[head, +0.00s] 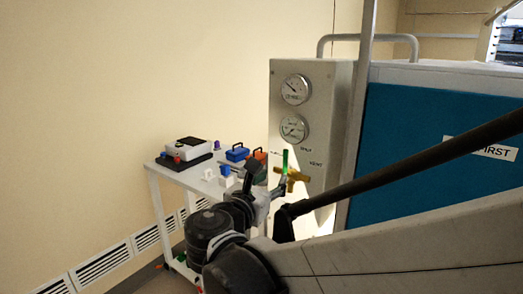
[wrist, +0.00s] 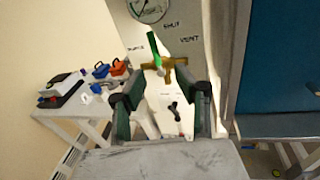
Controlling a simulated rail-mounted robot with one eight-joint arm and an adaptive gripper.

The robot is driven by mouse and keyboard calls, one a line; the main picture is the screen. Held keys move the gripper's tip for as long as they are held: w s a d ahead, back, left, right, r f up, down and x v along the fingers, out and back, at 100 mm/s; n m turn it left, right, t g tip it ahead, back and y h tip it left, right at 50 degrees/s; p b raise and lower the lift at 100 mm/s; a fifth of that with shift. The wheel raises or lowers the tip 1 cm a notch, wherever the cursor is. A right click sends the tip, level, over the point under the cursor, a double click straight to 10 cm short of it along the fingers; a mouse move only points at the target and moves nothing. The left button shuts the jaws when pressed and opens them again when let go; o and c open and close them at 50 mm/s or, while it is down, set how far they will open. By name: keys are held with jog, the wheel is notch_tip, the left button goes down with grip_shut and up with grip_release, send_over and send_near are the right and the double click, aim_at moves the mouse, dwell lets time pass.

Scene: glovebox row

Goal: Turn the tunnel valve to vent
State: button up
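The tunnel valve has a green handle (head: 285,161) and a brass body (head: 299,175) on the grey gauge panel (head: 339,90). In the wrist view the green handle (wrist: 153,45) points up with a slight lean left, and the brass body (wrist: 177,66) lies across beneath it. A SHUT label (wrist: 172,25) is above right of the handle, a VENT label (wrist: 189,39) to the right, and a small label to the left. My gripper (wrist: 160,85) is open and empty. Its fingers stand apart, short of the valve, with the valve ahead between and beyond the fingertips.
Two round gauges (head: 295,89) sit above the valve. A white cart (head: 192,176) on the left carries a black-and-white device (head: 187,149), a blue box (head: 237,153) and an orange box. The teal-fronted glovebox (head: 420,150) stands close on the right.

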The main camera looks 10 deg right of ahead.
aim_at(285, 156)
jog(key=shift+n+t, duration=0.4)
jog(key=shift+n, duration=0.1)
jog(key=x, duration=0.9)
jog(key=r+x, duration=0.1)
jog(key=x, duration=0.3)
jog(key=shift+w+a, duration=0.25)
jog(key=shift+w, duration=0.25)
grip_shut()
